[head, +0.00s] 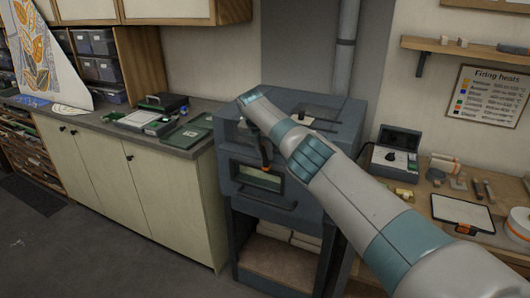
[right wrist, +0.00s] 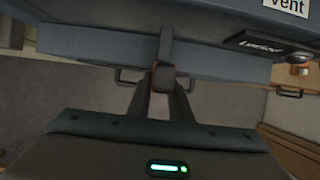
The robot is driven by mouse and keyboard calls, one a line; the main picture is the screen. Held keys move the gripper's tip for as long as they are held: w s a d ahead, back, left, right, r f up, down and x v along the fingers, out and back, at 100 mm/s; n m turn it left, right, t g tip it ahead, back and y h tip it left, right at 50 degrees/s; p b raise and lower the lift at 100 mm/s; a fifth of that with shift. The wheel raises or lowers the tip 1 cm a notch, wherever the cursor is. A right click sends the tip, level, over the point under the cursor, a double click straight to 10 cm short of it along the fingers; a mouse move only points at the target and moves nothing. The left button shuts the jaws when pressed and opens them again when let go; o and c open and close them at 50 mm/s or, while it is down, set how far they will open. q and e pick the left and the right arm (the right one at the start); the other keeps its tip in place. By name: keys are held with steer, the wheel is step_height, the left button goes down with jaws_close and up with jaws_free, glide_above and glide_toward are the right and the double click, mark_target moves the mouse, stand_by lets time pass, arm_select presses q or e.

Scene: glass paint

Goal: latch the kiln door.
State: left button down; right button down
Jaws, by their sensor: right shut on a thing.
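The blue-grey kiln (head: 335,135) stands in the middle of the head view, partly hidden by my right arm. Its door has a window (head: 257,177) and a bar handle (head: 265,201). The door looks against the body, but I cannot tell if it is flush. In the right wrist view, a dark latch lever (right wrist: 166,45) with an orange tip runs over the kiln's edge. My right gripper (right wrist: 162,82) is shut on the lever's orange end; in the head view this gripper (head: 265,158) is in front of the door's upper part. My left gripper is out of view.
A label plate (right wrist: 265,44), hard to read, and a "vent" label (right wrist: 289,5) are on the kiln. A counter (head: 185,147) with trays stands left. A wooden bench (head: 420,205) with a grey case (head: 396,158) and a tablet (head: 462,212) stands right.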

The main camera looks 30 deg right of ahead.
steer(key=c, duration=1.8)
jaws_free()
steer(key=shift+s+f, duration=0.15)
steer(key=shift+f, duration=0.15)
steer(key=shift+o, duration=1.1)
steer(key=shift+r, duration=0.1)
steer(key=shift+a+r, duration=0.1)
steer(key=shift+r, duration=0.15)
steer(key=shift+a+r, duration=0.25)
steer(key=shift+r, duration=0.45)
steer(key=b+v, duration=0.5)
steer(key=v, duration=1)
steer(key=shift+r+b, duration=0.2)
steer(key=shift+b, duration=0.1)
